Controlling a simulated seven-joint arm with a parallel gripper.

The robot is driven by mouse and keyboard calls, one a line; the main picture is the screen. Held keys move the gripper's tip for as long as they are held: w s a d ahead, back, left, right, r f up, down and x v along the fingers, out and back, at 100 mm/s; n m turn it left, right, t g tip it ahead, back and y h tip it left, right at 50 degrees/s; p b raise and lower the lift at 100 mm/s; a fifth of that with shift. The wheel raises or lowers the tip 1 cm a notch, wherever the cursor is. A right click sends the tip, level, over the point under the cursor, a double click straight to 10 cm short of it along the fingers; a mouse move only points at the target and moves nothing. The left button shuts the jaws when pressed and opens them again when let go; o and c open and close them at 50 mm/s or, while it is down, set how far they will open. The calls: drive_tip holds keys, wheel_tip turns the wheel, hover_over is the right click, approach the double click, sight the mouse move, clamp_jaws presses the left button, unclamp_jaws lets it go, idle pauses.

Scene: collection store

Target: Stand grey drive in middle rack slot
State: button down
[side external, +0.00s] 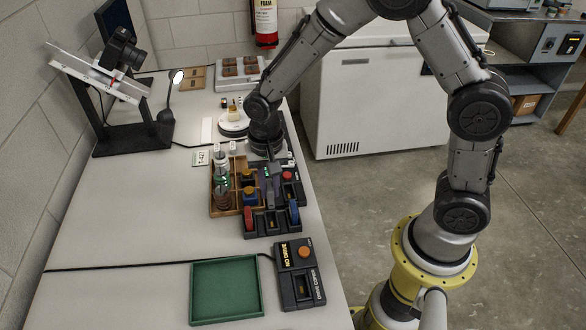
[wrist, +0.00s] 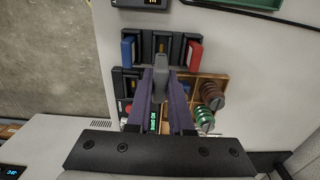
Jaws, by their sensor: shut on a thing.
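My gripper (wrist: 167,92) is shut on the grey drive (wrist: 161,75), which shows between the purple fingers in the wrist view. In the side view my gripper (side external: 270,186) hangs over the work from behind the rack and largely hides the drive. The black rack (side external: 271,231) stands just in front of it. A red drive (side external: 248,217) and a blue drive (side external: 294,212) stand in the rack's two outer slots. The middle slot (wrist: 162,45) shows a yellow mark and looks empty. The grey drive's end appears close to the rack; I cannot tell whether they touch.
A wooden compartment tray (side external: 213,205) with coiled pieces (wrist: 206,110) lies beside my gripper. A black unit with a red button (side external: 287,176) is close behind the rack. A green tray (side external: 226,291) and a box with an orange button (side external: 300,276) lie nearer.

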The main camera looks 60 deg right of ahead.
sight(269, 187)
drive_tip(key=shift+s+a+f, duration=0.2)
drive_tip(key=shift+a+f, duration=0.2)
drive_tip(key=shift+f, duration=2.85)
drive_tip(key=shift+f, duration=0.55)
drive_tip(key=c, duration=1.1)
unclamp_jaws()
drive_tip(key=shift+r, duration=5.5)
